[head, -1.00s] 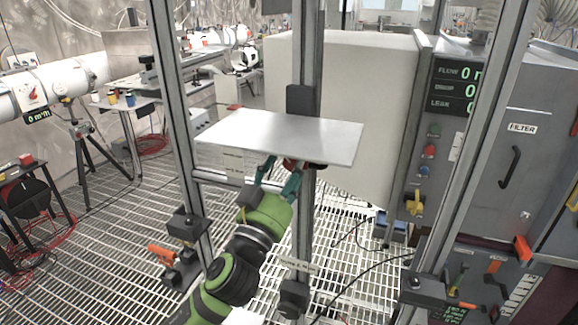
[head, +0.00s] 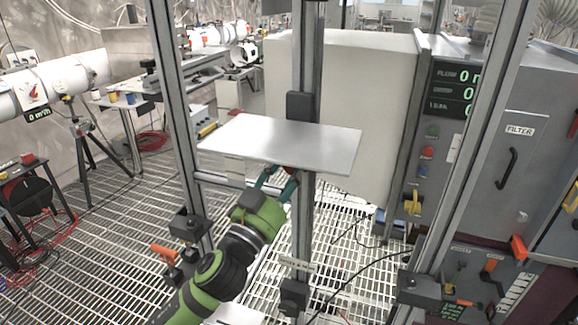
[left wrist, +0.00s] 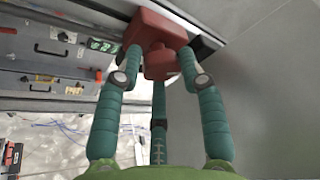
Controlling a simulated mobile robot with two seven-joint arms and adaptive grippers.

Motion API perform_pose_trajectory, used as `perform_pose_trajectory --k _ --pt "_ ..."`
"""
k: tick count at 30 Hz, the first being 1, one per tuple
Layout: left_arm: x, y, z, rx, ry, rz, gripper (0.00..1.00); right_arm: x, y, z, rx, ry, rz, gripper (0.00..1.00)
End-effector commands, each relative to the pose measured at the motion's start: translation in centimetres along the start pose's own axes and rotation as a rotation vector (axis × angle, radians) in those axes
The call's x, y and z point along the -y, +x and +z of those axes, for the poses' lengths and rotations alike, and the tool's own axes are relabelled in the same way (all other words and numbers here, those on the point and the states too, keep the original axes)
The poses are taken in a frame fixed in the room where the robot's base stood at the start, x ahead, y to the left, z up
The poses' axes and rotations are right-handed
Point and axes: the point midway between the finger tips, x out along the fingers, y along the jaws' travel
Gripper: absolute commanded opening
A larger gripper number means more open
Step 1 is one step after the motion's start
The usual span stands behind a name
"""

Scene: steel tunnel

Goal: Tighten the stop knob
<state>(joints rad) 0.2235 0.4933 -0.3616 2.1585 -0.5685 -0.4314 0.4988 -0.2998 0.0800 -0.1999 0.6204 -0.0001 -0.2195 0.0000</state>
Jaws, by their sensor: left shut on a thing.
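The stop knob (left wrist: 157,62) is a red block-like knob under the pale flat plate (head: 285,140), on the middle upright post (head: 303,215). In the left wrist view the teal fingers of my left gripper (left wrist: 160,75) reach up around the knob's lower part and are shut on it. In the head view my left gripper (head: 278,180) comes up from below, its fingertips just under the plate's front edge. The plate hides most of the knob there; only a sliver of red shows. My right gripper is in neither view.
Steel frame posts stand left (head: 180,120) and right (head: 470,170) of the middle post. An orange-handled clamp (head: 163,252) sits on the left side. A grey control cabinet (head: 505,200) stands at the right. A cable (head: 365,268) crosses the grating floor.

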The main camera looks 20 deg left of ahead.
Motion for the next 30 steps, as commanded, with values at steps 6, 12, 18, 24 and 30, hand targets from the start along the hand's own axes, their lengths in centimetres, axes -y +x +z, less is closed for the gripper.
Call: perform_pose_trajectory --k 6,12,18,24,30 --pt "0.6 0.2 -0.6 -0.002 0.169 0.066 0.07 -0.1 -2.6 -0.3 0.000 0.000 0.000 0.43" --pt "0.6 0.2 -0.5 -0.003 0.294 0.118 0.07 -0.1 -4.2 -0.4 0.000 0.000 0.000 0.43" --pt "0.5 0.2 -0.5 -0.004 0.377 0.151 0.07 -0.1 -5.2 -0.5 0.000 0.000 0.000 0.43" --pt "0.4 0.1 -0.4 -0.006 0.415 0.168 0.07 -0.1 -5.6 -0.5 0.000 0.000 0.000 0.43" --pt "0.4 0.1 -0.3 -0.007 0.424 0.172 0.07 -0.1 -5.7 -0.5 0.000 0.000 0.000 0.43"
